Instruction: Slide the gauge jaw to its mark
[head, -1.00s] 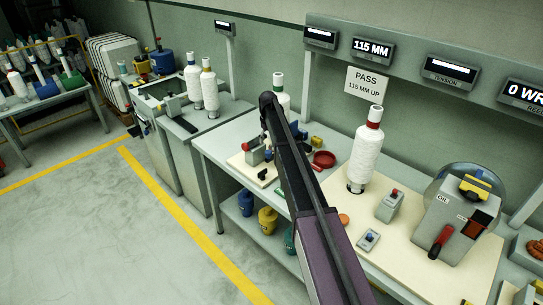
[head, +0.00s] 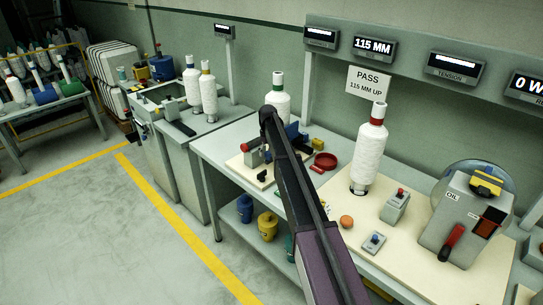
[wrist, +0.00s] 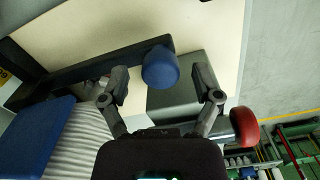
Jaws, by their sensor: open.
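In the wrist view, a round blue knob (wrist: 160,68) sits at the end of a dark bar (wrist: 90,68), beside a grey block (wrist: 175,102). My gripper (wrist: 162,84) is open, with one finger on each side of the knob; I cannot tell whether either touches it. A red rounded part (wrist: 244,127) is right of the block. In the head view the gauge's grey block (head: 254,158) stands on a cream board, partly behind my arm, and my gripper is hidden. The display (head: 374,46) reads 115 MM; a sign (head: 367,80) reads PASS 115 MM UP.
In the wrist view, a blue block (wrist: 35,138) and white ribbed material lie at lower left. In the head view, a white cone (head: 277,98) stands behind my arm. A red dish (head: 325,160), a tall white cone (head: 369,155) and a grey machine (head: 455,225) are to the right.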

